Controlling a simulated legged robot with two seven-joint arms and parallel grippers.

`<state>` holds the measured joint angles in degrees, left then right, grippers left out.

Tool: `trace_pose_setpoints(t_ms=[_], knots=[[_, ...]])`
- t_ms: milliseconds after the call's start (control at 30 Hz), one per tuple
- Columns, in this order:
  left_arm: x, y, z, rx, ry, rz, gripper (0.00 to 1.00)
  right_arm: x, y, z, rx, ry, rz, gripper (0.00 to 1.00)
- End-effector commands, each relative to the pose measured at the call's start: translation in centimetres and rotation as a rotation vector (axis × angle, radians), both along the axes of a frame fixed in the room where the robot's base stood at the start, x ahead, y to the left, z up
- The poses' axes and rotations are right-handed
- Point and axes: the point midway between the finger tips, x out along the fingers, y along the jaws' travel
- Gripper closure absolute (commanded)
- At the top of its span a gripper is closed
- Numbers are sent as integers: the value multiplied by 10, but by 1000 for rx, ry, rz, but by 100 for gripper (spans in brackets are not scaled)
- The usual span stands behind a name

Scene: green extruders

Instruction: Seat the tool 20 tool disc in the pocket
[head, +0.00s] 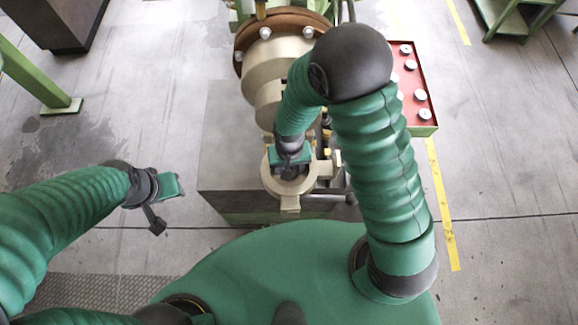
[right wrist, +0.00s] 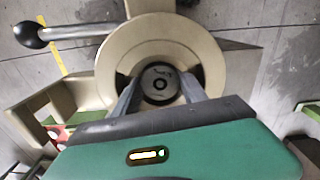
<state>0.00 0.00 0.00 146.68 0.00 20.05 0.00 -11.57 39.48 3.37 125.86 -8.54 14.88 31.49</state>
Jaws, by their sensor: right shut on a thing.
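The grey tool disc (right wrist: 160,82), with a dark hole in its middle and small unreadable marking, shows between the two fingers of my right gripper (right wrist: 160,92). My right gripper is shut on it. The cream round holder (right wrist: 120,50) with the pocket surrounds the disc in the right wrist view. The disc lines up with the dark opening, but I cannot tell how deep it sits. In the head view the holder (head: 290,200) lies under my right gripper (head: 291,172), which hides the disc. My left gripper (head: 168,203) is open and empty at the left, away from the machine.
The cream extruder barrel (head: 268,75) with a bolted brown flange stands behind the holder. A red-topped tray (head: 408,80) with several pale discs is at its right. A black-knobbed lever (right wrist: 75,32) sticks out beside the holder.

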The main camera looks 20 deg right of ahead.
Motion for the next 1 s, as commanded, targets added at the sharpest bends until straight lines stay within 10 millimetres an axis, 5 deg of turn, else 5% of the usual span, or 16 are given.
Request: trace_pose_setpoints(t_ms=[467, 500, 700, 1000], knots=[[0, 0, 2, 0, 0, 0, 64, -1, 0, 1, 0, 1, 1, 100], [0, 0, 2, 0, 0, 0, 64, -1, 0, 1, 0, 1, 1, 47], [0, 0, 2, 0, 0, 0, 64, -1, 0, 1, 0, 1, 1, 25], [0, 0, 2, 0, 0, 0, 64, 0, 0, 0, 0, 1, 0, 25]])
